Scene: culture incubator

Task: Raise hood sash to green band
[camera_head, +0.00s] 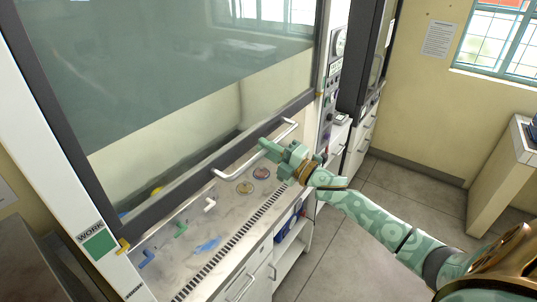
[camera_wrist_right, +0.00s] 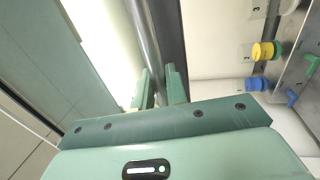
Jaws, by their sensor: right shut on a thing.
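The hood sash (camera_head: 200,70) is a tinted pane with a dark frame. Its bottom rail (camera_head: 170,202) stands above the work surface, leaving a gap beneath. The white sash handle (camera_head: 234,168) runs along that rail. My right gripper (camera_head: 268,150) is shut on the handle; in the right wrist view, the metal bar (camera_wrist_right: 146,35) passes between the green fingers (camera_wrist_right: 158,88). The green band (camera_head: 99,243), under the word WORK, is on the left post. A small yellow marker (camera_head: 123,246) at the rail's left end sits beside the band. My left gripper is not in view.
On the hood's work surface (camera_head: 160,260) lie a blue item (camera_head: 207,245), small coloured fittings and two round discs (camera_head: 245,187). The right wrist view shows yellow and blue knobs (camera_wrist_right: 262,51). Open floor (camera_head: 370,240) lies at the right.

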